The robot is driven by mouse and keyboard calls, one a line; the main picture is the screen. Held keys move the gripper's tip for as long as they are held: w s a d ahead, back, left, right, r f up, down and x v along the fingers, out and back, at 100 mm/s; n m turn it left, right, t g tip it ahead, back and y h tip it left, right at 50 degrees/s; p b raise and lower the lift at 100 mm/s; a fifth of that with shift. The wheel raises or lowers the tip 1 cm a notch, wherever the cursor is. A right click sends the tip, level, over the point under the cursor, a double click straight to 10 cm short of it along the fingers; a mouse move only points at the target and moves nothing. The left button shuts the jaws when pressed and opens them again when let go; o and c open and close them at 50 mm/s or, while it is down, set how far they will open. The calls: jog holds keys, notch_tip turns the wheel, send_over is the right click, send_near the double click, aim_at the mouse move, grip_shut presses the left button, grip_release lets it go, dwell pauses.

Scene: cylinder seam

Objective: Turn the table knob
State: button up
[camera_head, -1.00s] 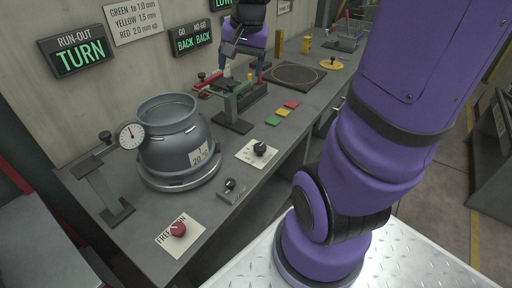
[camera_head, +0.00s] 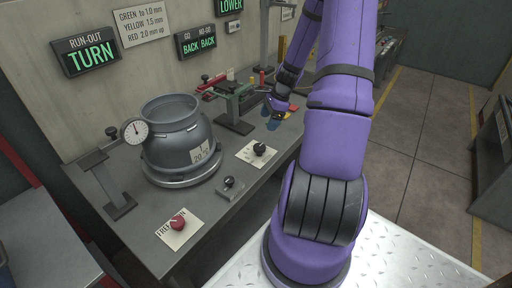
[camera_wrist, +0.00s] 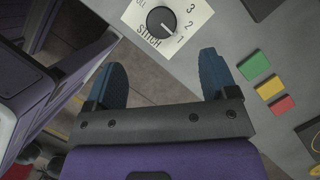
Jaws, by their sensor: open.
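A black knob (camera_head: 259,149) sits on a white dial plate (camera_head: 245,155) on the bench. In the wrist view the black knob (camera_wrist: 160,20) has a white pointer line, with "STITCH", 1, 2 and 3 around it. A red knob (camera_head: 178,223) sits on a lettered plate near the bench's front. A grey vessel (camera_head: 180,137) stands on a round base (camera_head: 163,181). My gripper (camera_wrist: 163,68) is open and empty; its blue fingers point toward the black knob, apart from it. In the head view my gripper (camera_head: 275,114) is beyond the black knob.
A small lever switch (camera_head: 229,182) lies between the two knobs. A dial gauge (camera_head: 134,131) on a stand touches or nearly touches the vessel. A clamp stand (camera_head: 236,115) stands behind. Green, yellow and red tiles (camera_wrist: 268,88) lie right of my gripper. A lit sign (camera_head: 92,56) reads "RUN-OUT TURN".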

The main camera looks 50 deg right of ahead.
aim_at(260, 146)
jog(key=shift+m, duration=0.6)
jog(key=x, duration=0.8)
jog(key=d+x, duration=0.1)
jog(key=x, duration=0.4)
jog(key=shift+s+d+f, duration=0.15)
jog(key=shift+s+f, duration=0.05)
jog(key=shift+s, duration=0.2)
jog(key=c, duration=0.9)
